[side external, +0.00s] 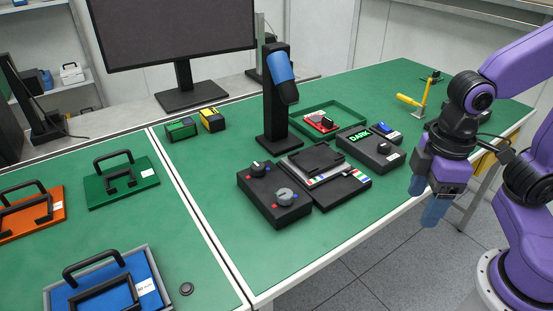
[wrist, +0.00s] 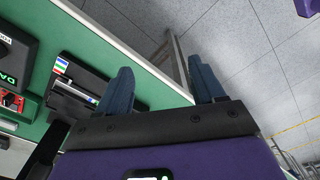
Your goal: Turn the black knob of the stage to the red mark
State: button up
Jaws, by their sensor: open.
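The stage is a black box (side external: 262,205) on the green table in the side view. It carries a black knob (side external: 258,168) at its back and a grey knob (side external: 284,195) nearer the front. Small red and blue marks sit around the knobs. The red marks are too small to tell how the black knob is lined up with them. My gripper (side external: 432,208) hangs past the table's front edge, well to the right of the stage, pointing down. In the wrist view its blue fingers (wrist: 160,82) are apart with nothing between them. The black knob is not recognisable there.
Beside the stage stand a black slotted unit (side external: 335,190) with a coloured strip, a black column (side external: 278,110) with a blue head, and a box with a lit DARK display (side external: 360,137). A green tray (side external: 325,112) lies behind. Handled panels (side external: 120,188) lie left.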

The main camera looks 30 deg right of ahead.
jog(key=w+a+r+m, duration=0.4)
jog(key=w+a+m, duration=0.3)
jog(key=w, duration=0.5)
jog(key=m, duration=1.4)
send_over(259, 164)
notch_tip(259, 164, down, 16)
jog(key=shift+f, duration=0.15)
jog(key=c, duration=1.1)
